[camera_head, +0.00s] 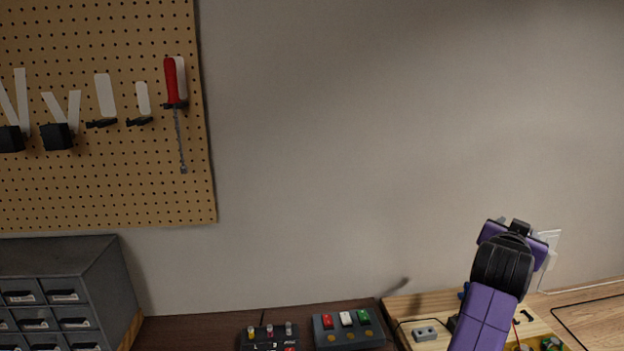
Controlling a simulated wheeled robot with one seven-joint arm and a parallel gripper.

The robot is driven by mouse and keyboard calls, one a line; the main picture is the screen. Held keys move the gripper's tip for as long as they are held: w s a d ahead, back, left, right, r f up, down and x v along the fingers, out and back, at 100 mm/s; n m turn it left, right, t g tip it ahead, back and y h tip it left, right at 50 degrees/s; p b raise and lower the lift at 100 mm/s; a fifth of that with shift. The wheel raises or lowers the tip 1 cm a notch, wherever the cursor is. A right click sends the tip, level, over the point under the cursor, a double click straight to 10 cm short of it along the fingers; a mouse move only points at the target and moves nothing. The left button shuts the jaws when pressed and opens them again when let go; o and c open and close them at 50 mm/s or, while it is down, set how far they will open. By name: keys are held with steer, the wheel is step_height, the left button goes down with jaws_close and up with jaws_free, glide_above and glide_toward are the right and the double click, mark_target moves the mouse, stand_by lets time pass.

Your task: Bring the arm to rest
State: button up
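My arm, purple and black, rises from the lower right edge. Its far end, with my gripper (513,236), is raised against the grey wall above the wooden board. I see this end from behind, and its fingers are hidden by the arm itself. I cannot tell whether it is open or shut, or whether it holds anything.
A wooden board (425,304) with small parts lies below my arm. Two pedals, one (270,338) and another (347,328), stand on the dark bench top (185,330). A grey drawer cabinet (95,270) is at left, below a pegboard (100,190) with tools.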

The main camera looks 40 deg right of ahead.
steer(key=w+a+r+n+t+h, duration=0.1)
steer(key=w+a+r+n+t, duration=0.2)
steer(key=w+a+n+t, duration=0.7)
steer(key=s+a+f+n+t+y, duration=0.1)
steer(key=a+f+n+t+y, duration=0.3)
steer(key=a, duration=0.6)
steer(key=a+f+n+t+y, duration=0.3)
steer(key=a+y, duration=0.2)
steer(key=a, duration=0.5)
steer(key=s+a+f+n+y, duration=0.1)
steer(key=s+a+f+y, duration=0.3)
steer(key=a, duration=0.3)
steer(key=s+a+f+n+y, duration=0.1)
steer(key=s+a+f+y, duration=0.1)
steer(key=s+a+f, duration=0.4)
steer(key=s+a+f+g+y, duration=0.1)
steer(key=s+a+f+g, duration=0.1)
steer(key=s+a, duration=0.2)
steer(key=s+a+f+m+g, duration=0.1)
steer(key=s+a+f+g, duration=0.1)
steer(key=s+a, duration=0.3)
steer(key=s+f, duration=0.1)
steer(key=s, duration=0.3)
steer(key=shift+s+f+g+y, duration=0.15)
steer(key=shift+f+g+y, duration=0.1)
steer(key=shift+g+y, duration=0.15)
